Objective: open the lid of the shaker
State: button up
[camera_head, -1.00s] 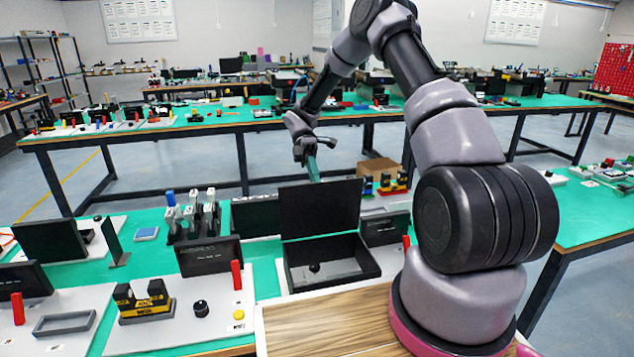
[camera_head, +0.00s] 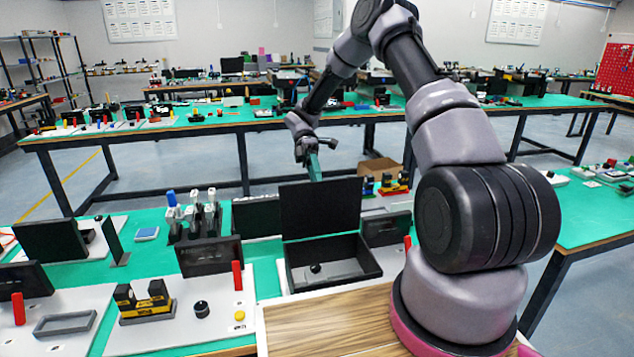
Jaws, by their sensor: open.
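A black open box, which looks like the shaker (camera_head: 372,267), sits on the near green table at centre. Its black lid (camera_head: 321,207) stands upright at the back edge, open. A small dark knob lies within the grey-floored box. My gripper (camera_head: 313,166) is above and behind the lid, apart from it, open, with nothing visible in it. Its fingers are small in this view, and a narrow teal strip shows there.
Black and yellow blocks (camera_head: 146,303), a black knob (camera_head: 201,309) and a red upright piece (camera_head: 237,275) are left of the box. A rack of grey and blue-topped tools (camera_head: 192,222) stands behind. A wooden board (camera_head: 325,322) lies in front.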

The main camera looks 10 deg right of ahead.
jog(key=v, duration=1)
jog(key=shift+w+r, duration=0.15)
jog(key=shift+w, duration=0.25)
jog(key=s+d+r+m+t, duration=0.2)
jog(key=s+r+m+t, duration=0.3)
jog(key=r, duration=0.4)
jog(key=s+d+r+m+t, duration=0.2)
jog(key=s+r+m+t, duration=0.15)
jog(key=s+r, duration=0.5)
jog(key=s+d+r+m+t+y, duration=0.1)
jog(key=s+r+m+t, duration=0.2)
jog(key=s+m+t, duration=0.2)
jog(key=s+d+r+m+t+y, duration=0.1)
jog(key=s+r+m+t, duration=0.2)
jog(key=s+m+t, duration=0.3)
jog(key=s+m, duration=0.2)
jog(key=shift+m, duration=0.35)
